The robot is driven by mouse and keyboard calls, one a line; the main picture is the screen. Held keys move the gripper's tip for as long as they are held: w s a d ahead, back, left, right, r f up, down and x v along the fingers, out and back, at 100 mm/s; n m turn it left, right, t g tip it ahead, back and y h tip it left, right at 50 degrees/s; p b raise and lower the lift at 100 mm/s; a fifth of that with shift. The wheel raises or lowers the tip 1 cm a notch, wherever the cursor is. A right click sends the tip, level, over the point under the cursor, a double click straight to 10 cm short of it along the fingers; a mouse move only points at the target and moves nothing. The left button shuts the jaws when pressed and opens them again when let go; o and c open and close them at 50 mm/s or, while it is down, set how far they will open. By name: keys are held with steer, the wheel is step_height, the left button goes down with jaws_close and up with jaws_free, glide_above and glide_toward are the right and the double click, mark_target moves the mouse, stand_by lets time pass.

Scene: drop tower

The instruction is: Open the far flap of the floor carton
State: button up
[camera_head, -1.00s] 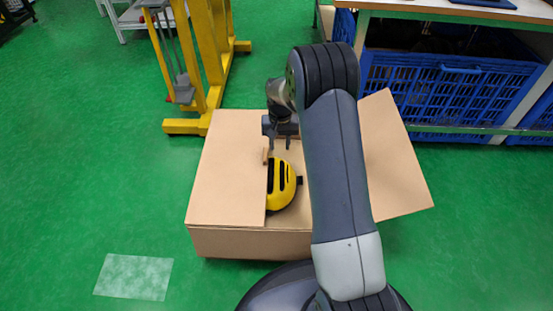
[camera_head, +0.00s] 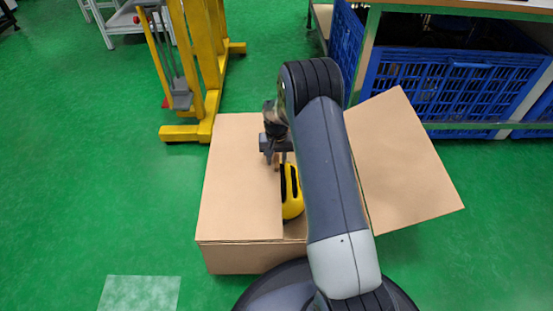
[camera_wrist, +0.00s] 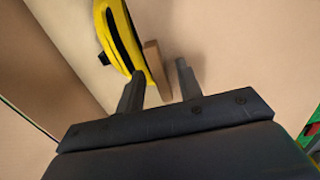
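The floor carton (camera_head: 238,259) is a tan cardboard box on the green floor. Its left flap (camera_head: 240,195) lies flat over the left half of the opening. A small tan tab (camera_head: 277,164) stands at that flap's inner edge; it also shows in the wrist view (camera_wrist: 157,68). The right flap (camera_head: 405,165) is folded outward, open. My gripper (camera_head: 276,157) is above the opening by the tab. In the wrist view its fingers (camera_wrist: 160,85) are apart, with the tab between them in the picture; contact cannot be told. My arm hides part of the opening.
A yellow and black rounded object (camera_head: 291,192) lies inside the carton, partly under the left flap. A yellow metal frame (camera_head: 203,75) stands behind left. Blue crates (camera_head: 450,88) sit under a bench at back right. The floor at left is clear.

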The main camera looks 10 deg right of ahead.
steer(key=shift+c, duration=0.5)
jaws_close()
steer(key=shift+r, duration=0.1)
